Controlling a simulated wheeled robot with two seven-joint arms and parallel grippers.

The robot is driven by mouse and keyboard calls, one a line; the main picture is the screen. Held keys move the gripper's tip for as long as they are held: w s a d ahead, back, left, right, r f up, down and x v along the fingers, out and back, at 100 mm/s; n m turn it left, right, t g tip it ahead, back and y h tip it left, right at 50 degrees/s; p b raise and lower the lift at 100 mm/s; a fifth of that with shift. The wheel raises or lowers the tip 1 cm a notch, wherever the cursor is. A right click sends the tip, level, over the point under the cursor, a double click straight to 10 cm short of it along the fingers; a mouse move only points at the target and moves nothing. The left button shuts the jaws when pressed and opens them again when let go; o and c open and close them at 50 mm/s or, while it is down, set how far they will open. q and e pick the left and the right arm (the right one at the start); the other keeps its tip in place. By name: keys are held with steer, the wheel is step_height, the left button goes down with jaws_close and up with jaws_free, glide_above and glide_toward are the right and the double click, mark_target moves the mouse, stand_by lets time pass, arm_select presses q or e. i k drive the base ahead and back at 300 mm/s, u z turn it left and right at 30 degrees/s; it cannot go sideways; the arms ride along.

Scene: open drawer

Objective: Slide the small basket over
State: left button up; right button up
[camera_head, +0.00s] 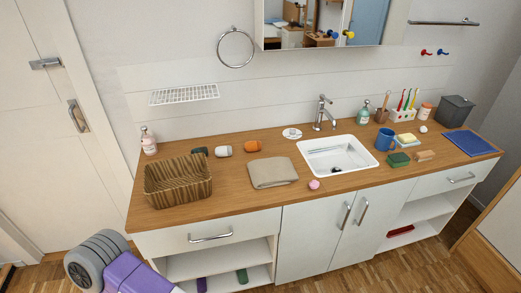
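A small brown woven basket (182,194) stands upright on the left end of the wooden counter (235,180), close to the front edge. Its open top faces up and it looks empty. Neither of my grippers shows in the head view. A grey and purple part of my arm shows at the lower left, below and in front of the counter, apart from the basket.
A sink (337,154) is further right. A drawer (208,234) below is closed.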

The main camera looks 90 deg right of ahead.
mark_target(168, 183)
steer(key=z, duration=2.6)
